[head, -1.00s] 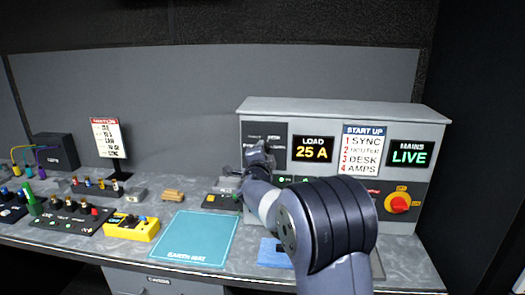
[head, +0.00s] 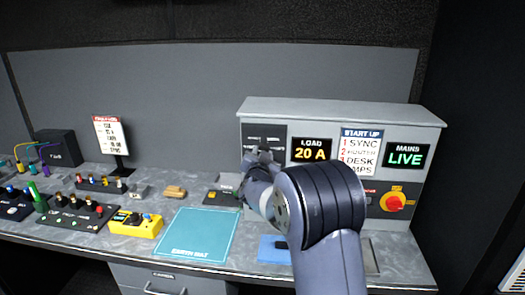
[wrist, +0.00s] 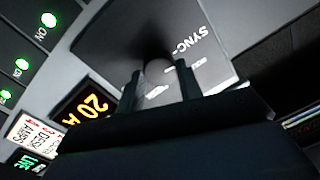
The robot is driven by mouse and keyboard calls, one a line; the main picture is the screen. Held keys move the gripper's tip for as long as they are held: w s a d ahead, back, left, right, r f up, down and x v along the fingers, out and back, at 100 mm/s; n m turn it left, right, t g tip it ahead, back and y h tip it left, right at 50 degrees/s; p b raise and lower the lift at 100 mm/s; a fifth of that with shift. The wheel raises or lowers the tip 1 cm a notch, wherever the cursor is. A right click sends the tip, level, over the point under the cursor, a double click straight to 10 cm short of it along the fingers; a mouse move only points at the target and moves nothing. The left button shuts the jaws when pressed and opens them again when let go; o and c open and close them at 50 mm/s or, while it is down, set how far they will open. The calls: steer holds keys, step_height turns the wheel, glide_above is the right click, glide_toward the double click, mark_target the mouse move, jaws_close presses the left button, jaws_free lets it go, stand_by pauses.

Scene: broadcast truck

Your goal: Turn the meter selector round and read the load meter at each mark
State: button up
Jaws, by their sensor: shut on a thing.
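The load meter (head: 311,150) reads 20 A in yellow digits on the grey power unit. It also shows, tilted, in the wrist view (wrist: 88,108). The meter selector sits on a dark plate (head: 265,134) at the unit's left side. My gripper (head: 254,157) is at this plate, and my arm hides most of the selector in the head view. In the wrist view my gripper's two fingers (wrist: 160,82) are shut on the dark, blurred selector knob (wrist: 155,50). SYNC is legible beside the knob; the other marks are partly hidden or unclear.
Green-lit buttons (wrist: 48,19) are near the gripper. A teal mat (head: 196,235) and a yellow box (head: 136,224) lie on the bench.

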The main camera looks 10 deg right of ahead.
steer(key=shift+n+p, duration=0.45)
steer(key=shift+n, duration=0.55)
steer(key=o, duration=1)
steer(key=shift+s, duration=0.1)
steer(key=b+v, duration=0.3)
steer(key=v, duration=0.7)
steer(key=shift+s+a, duration=0.15)
steer(key=shift+s, duration=0.15)
steer(key=shift+w+r, duration=0.1)
steer(key=shift+w, duration=0.05)
steer(key=p+x, duration=0.3)
steer(key=x, duration=0.7)
steer(key=shift+w, duration=0.3)
